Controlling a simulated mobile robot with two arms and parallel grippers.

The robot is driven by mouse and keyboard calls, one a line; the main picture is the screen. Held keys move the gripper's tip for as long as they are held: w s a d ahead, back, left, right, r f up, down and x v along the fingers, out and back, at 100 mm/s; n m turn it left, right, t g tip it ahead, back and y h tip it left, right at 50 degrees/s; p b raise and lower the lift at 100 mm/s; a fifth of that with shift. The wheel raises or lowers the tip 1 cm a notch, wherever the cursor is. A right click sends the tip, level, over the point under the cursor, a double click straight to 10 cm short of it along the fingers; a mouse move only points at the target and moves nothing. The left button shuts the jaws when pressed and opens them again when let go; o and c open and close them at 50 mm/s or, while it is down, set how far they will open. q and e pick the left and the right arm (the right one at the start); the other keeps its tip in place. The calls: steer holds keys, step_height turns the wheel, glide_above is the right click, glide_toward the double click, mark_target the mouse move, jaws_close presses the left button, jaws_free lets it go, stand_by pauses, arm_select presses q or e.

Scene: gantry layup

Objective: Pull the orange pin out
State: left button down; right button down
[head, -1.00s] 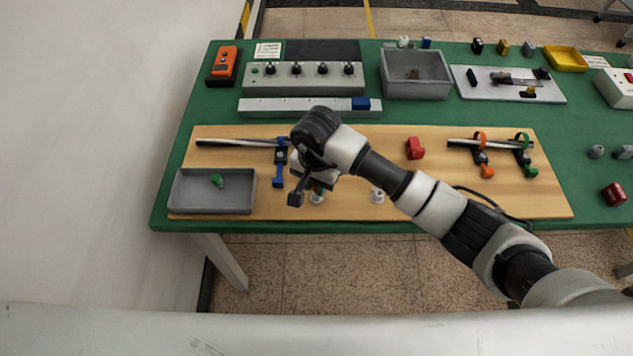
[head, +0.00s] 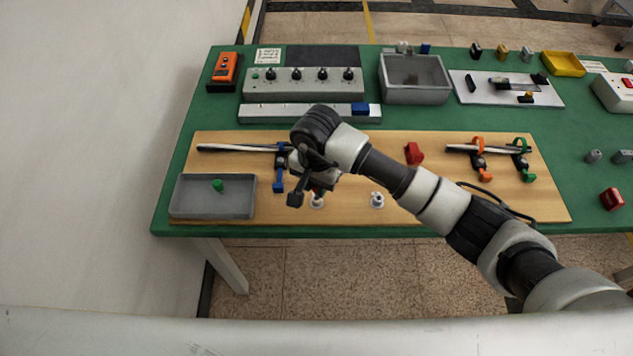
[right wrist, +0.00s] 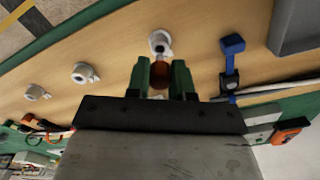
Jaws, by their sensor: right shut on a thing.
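My right gripper (head: 318,187) is low over the front of the wooden board, above a white socket (head: 317,202). In the right wrist view, its green fingertips (right wrist: 160,80) are closed on the orange pin (right wrist: 158,79), of which a reddish-orange rounded part shows between them. The white socket (right wrist: 160,42) shows just beyond the fingertips. The pin's lower end is hidden, so I cannot tell whether it is still in the socket. My left gripper is not in view.
A grey tray (head: 180,207) with a green piece (head: 217,186) stands left. A blue clamp (head: 279,178) is close left of my gripper. Another white socket (head: 377,200) is to the right. Orange (head: 478,162) and green (head: 522,160) clamps sit further right.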

steer(key=shift+r+p, duration=0.7)
steer(key=shift+r, duration=1.05)
